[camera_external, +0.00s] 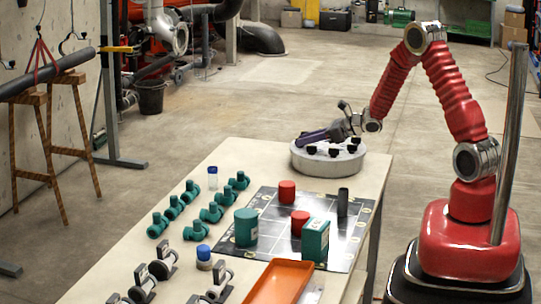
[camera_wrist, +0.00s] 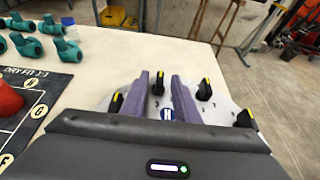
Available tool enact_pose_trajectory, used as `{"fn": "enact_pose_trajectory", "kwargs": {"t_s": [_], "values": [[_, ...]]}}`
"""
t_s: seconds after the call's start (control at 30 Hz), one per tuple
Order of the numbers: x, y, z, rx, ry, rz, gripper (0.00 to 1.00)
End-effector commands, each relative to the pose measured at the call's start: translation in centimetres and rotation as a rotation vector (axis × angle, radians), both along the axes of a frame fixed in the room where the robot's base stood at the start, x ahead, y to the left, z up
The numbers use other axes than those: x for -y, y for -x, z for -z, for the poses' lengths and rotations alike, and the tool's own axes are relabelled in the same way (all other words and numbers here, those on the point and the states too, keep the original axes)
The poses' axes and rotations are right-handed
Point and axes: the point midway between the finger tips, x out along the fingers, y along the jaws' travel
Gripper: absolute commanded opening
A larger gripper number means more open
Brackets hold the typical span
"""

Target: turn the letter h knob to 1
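A round grey disc (camera_external: 327,165) with several black knobs stands at the far end of the table. It also shows in the wrist view (camera_wrist: 225,108). The knobs have yellow marks on top. A blue label (camera_wrist: 166,114) with a white letter, seemingly H, shows between my fingers. A black knob (camera_wrist: 158,84) stands just beyond the label, between my purple fingertips. My gripper (camera_wrist: 160,77) is open, with a finger on each side of this knob and a small gap showing. In the external view my gripper (camera_external: 312,138) is low over the disc. The number marks cannot be read.
Neighbouring knobs (camera_wrist: 204,89) (camera_wrist: 115,103) stand close outside my fingers. A dark mat (camera_external: 262,215) with red and green cylinders lies beside the disc. Teal pipe fittings (camera_external: 212,213) and an orange tray (camera_external: 280,282) are farther along the table.

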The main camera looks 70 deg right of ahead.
Motion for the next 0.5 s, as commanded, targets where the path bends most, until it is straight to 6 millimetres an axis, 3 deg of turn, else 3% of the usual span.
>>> {"fn": "enact_pose_trajectory", "kwargs": {"t_s": [0.23,0.5], "values": [[0.01,-0.01,0.00,0.000,0.000,0.000,0.27],[0.01,0.01,0.00,0.000,0.000,0.000,0.08]]}}
